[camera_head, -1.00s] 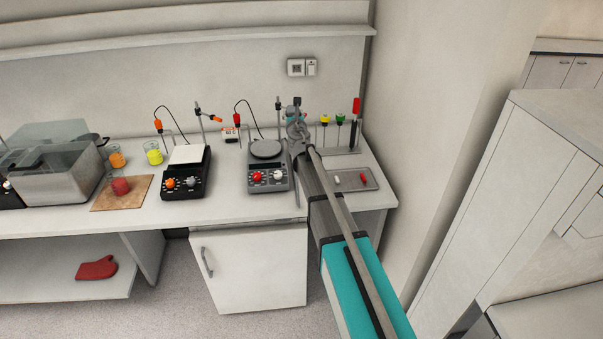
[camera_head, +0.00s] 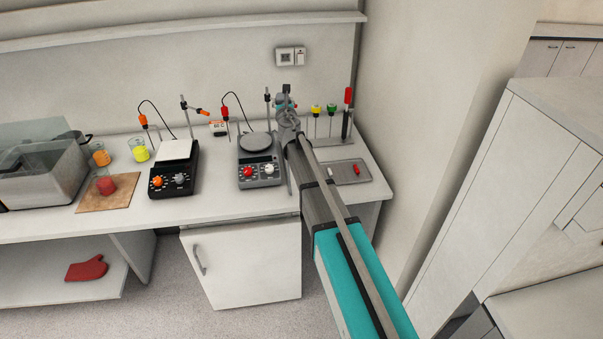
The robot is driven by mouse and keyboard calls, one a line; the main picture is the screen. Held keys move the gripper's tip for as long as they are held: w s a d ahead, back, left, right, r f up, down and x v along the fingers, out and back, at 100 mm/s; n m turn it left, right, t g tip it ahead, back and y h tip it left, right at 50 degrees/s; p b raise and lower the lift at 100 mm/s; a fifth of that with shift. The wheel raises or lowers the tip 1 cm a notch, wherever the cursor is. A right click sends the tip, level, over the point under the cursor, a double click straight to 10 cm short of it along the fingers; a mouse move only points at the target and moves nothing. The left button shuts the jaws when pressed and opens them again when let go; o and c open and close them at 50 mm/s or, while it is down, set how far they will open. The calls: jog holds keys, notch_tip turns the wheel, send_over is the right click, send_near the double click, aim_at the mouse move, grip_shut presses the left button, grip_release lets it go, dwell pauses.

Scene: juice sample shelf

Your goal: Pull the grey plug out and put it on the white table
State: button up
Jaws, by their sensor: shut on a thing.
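My gripper (camera_head: 286,92) is at the back right of the white table (camera_head: 217,205), left of a stand with coloured plugs. It is small and dark in this view, and my wrist and arm cover much of the area in front of it. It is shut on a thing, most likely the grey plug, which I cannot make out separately. I cannot tell whether that thing is still seated or clear of its place. A yellow plug (camera_head: 316,109) and a green plug (camera_head: 331,107) sit on upright rods right of my gripper.
A tall red-topped piece (camera_head: 348,97) stands right of the rods. A grey tray (camera_head: 343,182) with small red and white pieces lies at the right. Two hotplates (camera_head: 261,172) (camera_head: 172,180) stand left of my arm. Bare tabletop shows along the front edge. A wall socket (camera_head: 290,57) is above.

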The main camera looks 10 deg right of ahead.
jog(key=s+d+f+m+g+h+b, duration=0.2)
jog(key=s+f+m+g+h+b, duration=0.3)
jog(key=f, duration=0.5)
jog(key=s+d+f+m+g+h+b, duration=0.2)
jog(key=s+f+m+g+h+b, duration=0.3)
jog(key=s+f+b, duration=0.4)
notch_tip(320, 180, down, 2)
jog(key=shift+d+f+m+h+b, duration=0.15)
jog(key=shift+m+h+b, duration=0.6)
jog(key=shift+h, duration=0.25)
jog(key=shift+w+f, duration=0.1)
jog(key=shift+f, duration=0.05)
notch_tip(320, 180, down, 6)
jog(key=b, duration=0.6)
jog(key=shift+f+b, duration=0.15)
jog(key=shift+b, duration=0.2)
jog(key=o, duration=1.3)
jog(key=shift+o, duration=0.2)
